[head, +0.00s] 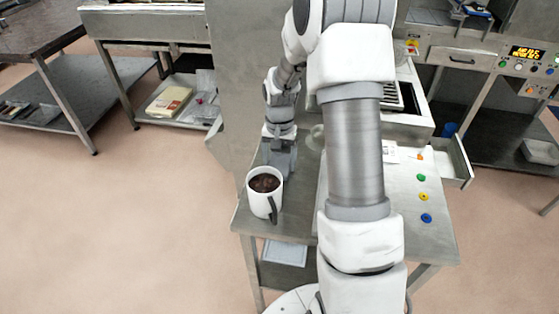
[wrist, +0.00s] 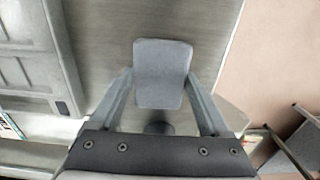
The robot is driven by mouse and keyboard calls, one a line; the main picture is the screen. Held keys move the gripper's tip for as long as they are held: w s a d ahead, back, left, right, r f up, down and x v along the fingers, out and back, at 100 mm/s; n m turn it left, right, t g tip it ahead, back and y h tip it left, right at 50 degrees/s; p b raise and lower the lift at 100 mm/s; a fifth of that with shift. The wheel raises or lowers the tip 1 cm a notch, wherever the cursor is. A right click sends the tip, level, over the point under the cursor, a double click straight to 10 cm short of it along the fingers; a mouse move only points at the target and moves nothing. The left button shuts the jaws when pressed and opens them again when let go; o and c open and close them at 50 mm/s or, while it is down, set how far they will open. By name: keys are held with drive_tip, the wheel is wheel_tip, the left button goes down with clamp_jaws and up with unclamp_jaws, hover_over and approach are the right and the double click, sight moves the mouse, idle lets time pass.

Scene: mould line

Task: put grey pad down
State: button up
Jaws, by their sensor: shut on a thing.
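The grey pad (wrist: 162,72) is a small flat piece with rounded corners. It shows in the wrist view between the two fingers of my gripper (wrist: 160,80), which is shut on it. The metal table top lies beyond the pad; I cannot tell whether they touch. In the head view my gripper (head: 280,160) is low over the left part of the metal table (head: 295,222), just behind a white mug. The pad is hard to tell from the fingers there.
The white mug (head: 262,203) with dark contents stands at the table's left front edge, close to my gripper. Coloured buttons (head: 423,197) are on the right side. An open drawer (head: 456,163) juts out at right. A grey panelled part (wrist: 28,50) lies left in the wrist view.

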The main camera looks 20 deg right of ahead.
drive_tip(key=o, duration=1.4)
drive_tip(key=shift+f, duration=0.1)
drive_tip(key=shift+o, duration=0.2)
